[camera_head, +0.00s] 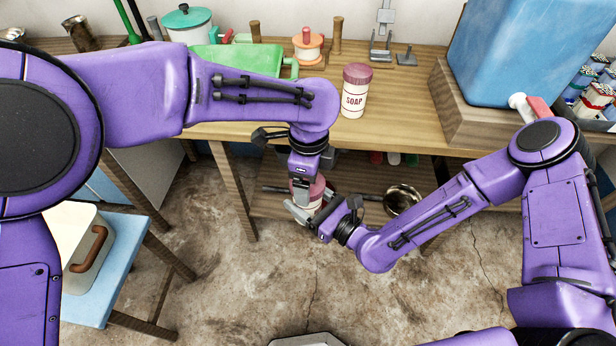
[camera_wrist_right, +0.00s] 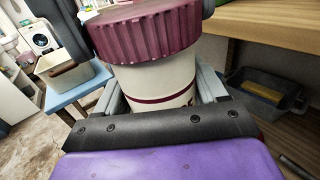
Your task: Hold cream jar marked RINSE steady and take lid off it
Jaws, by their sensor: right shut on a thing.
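A cream jar (camera_wrist_right: 160,82) with a ribbed maroon lid (camera_wrist_right: 148,34) fills the middle of the right wrist view. My right gripper (camera_head: 303,212) is shut on its body, one finger on each side. Only a sliver of red marking shows at the jar's right edge, so I cannot read its name. In the head view the jar is held off the table, mostly hidden by my grippers; part of its lid (camera_head: 317,188) shows. My left gripper (camera_head: 306,176) is above it, pointing down. Its dark fingers appear apart on either side of the lid, which is on the jar.
Another cream jar (camera_head: 354,92), marked SOAP, stands on the wooden table (camera_head: 405,95) with its maroon lid on. A blue tank (camera_head: 510,50) on a wooden block is at the right. A metal bowl (camera_head: 402,200) sits on the lower shelf. A blue stand (camera_head: 110,270) is at left.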

